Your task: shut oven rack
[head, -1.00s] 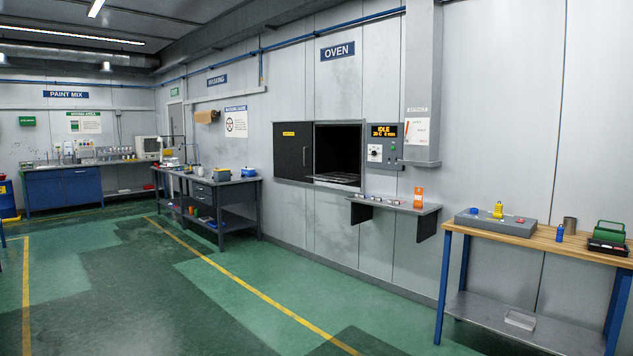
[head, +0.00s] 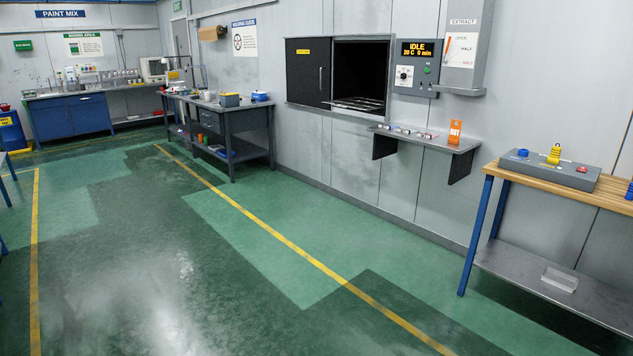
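The oven is set in the wall at the upper middle right. Its dark door (head: 303,73) with a vertical handle stands to the left of the open dark cavity (head: 361,68). The oven rack (head: 357,104) lies at the bottom of the opening, its front edge at or slightly past the sill; I cannot tell exactly how far it sticks out. The control panel (head: 416,66) to the right reads IDLE, 20 C, 0 min. Neither of my grippers is in view.
A wall shelf (head: 432,139) with small items and an orange stand (head: 455,133) juts out below the oven. A wooden-topped bench (head: 530,184) stands at the right. A dark workbench (head: 240,108) stands left of the oven. The green floor (head: 240,240) before the oven is clear.

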